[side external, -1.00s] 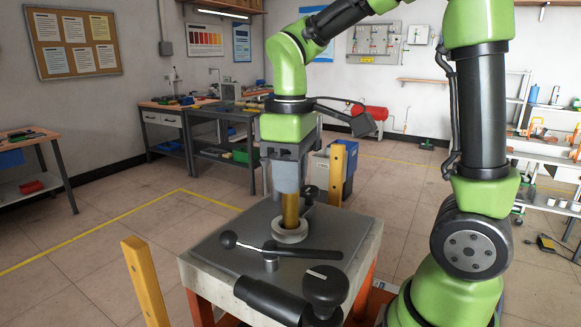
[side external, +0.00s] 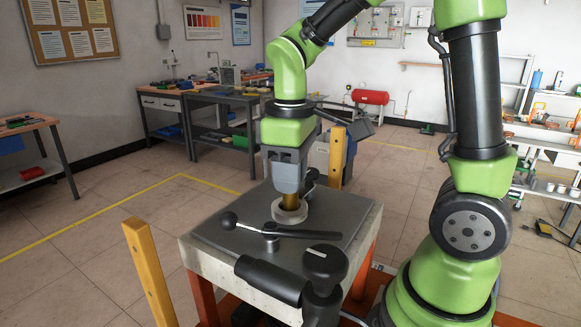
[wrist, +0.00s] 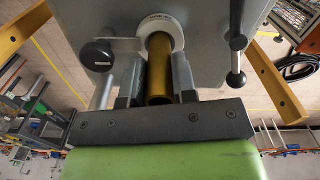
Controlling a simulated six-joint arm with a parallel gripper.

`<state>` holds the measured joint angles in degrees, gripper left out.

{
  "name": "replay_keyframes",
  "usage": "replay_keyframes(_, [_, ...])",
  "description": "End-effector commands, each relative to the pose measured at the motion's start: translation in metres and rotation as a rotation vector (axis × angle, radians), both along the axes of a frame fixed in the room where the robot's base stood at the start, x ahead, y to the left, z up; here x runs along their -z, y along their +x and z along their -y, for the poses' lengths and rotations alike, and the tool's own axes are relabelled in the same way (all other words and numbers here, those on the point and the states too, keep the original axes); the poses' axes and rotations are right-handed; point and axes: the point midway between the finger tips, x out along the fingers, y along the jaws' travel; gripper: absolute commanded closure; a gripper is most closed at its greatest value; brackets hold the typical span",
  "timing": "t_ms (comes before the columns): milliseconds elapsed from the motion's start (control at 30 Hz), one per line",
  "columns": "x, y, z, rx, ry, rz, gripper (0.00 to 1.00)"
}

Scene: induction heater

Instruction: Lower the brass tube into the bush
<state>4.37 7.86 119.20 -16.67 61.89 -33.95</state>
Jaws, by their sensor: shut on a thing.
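The brass tube (side external: 290,202) stands upright in my gripper, with a short length showing below the jaws in the side view. The bush is a pale ring (side external: 289,215) on the grey table plate, directly below my gripper (side external: 289,190). The tube's lower end is inside the ring's outline; how deep it sits is hidden. In the wrist view, the tube (wrist: 160,75) runs between the two fingers of my gripper (wrist: 158,68) toward the white ring (wrist: 151,24). My gripper is shut on the tube.
A black lever with a ball knob (side external: 229,221) lies across the plate in front of the ring. A black round knob (side external: 325,263) stands at the near corner. Yellow posts (side external: 337,158) (side external: 149,272) rise beside the table. The plate's left part is clear.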

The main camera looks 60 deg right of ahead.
Motion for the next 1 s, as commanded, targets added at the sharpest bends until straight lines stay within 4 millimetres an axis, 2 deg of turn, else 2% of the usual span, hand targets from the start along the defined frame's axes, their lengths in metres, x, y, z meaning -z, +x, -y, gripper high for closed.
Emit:
replay_keyframes(633, [0.02, 0.0, 0.0, -0.001, 0.0, -0.001, 1.0])
replay_keyframes(867, [0.02, 0.0, 0.0, -0.001, 0.0, 0.0, 1.0])
replay_keyframes(900, [0.02, 0.0, 0.0, -0.001, 0.0, 0.0, 0.72])
replay_keyframes(1000, [0.02, 0.0, 0.0, -0.001, 0.0, 0.0, 0.49])
